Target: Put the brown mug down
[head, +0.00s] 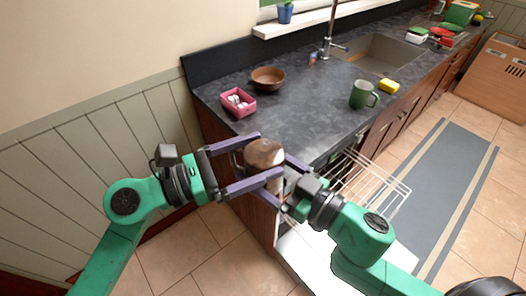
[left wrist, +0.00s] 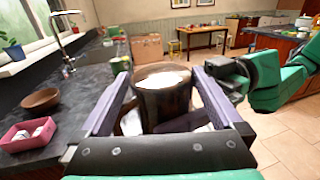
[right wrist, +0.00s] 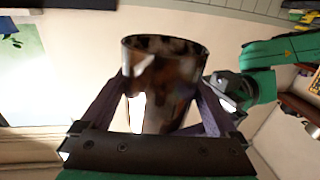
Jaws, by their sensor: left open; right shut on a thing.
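The brown mug (head: 264,153) is in the air near the counter's front left corner in the head view. It looks glossy and mottled brown in the right wrist view (right wrist: 160,88). My right gripper (head: 267,170) is shut on it, a finger on each side. My left gripper (head: 269,154) is open, its fingers reaching in from the left around the mug. The left wrist view shows the mug (left wrist: 163,97) between those spread fingers, with a pale patch at its top. The fingers hide part of the mug. Whether the left fingers touch it I cannot tell.
The dark counter (head: 310,115) has clear room in its middle. On it are a pink box (head: 238,108) with white items, a brown bowl (head: 268,78), a green mug (head: 362,95) and a yellow sponge (head: 389,86). A wire rack (head: 370,185) juts out below the counter front.

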